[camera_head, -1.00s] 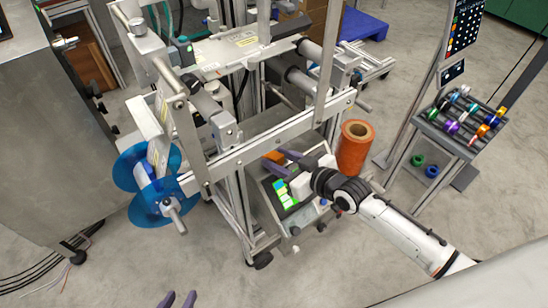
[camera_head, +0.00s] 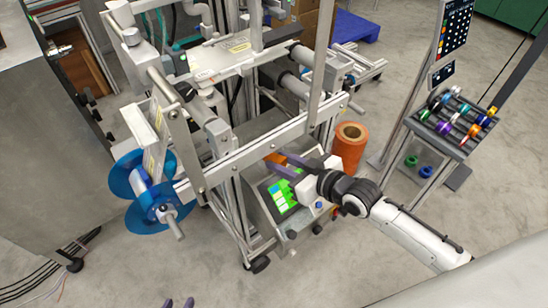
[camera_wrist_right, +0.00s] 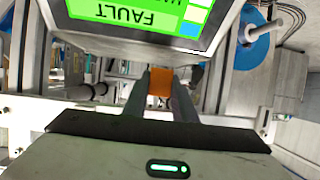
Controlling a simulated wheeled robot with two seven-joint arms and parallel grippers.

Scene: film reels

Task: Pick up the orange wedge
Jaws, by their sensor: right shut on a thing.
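The orange wedge (camera_head: 277,158) is a small orange block above the control panel of the machine. In the right wrist view the wedge (camera_wrist_right: 160,82) sits between the two fingertips. My right gripper (camera_head: 280,163) is shut on it, and its fingers cover part of the wedge in the head view. My left gripper (camera_head: 178,303) shows only as two purple fingertips at the bottom edge. They stand apart with nothing visible between them.
The control panel (camera_head: 283,190) has a lit green screen, reading FAULT in the wrist view. Metal frame bars (camera_head: 265,147) run close beside the right gripper. An orange roll (camera_head: 350,145) stands to its right. A blue reel (camera_head: 150,190) is on the left, a spool rack (camera_head: 450,125) on the right.

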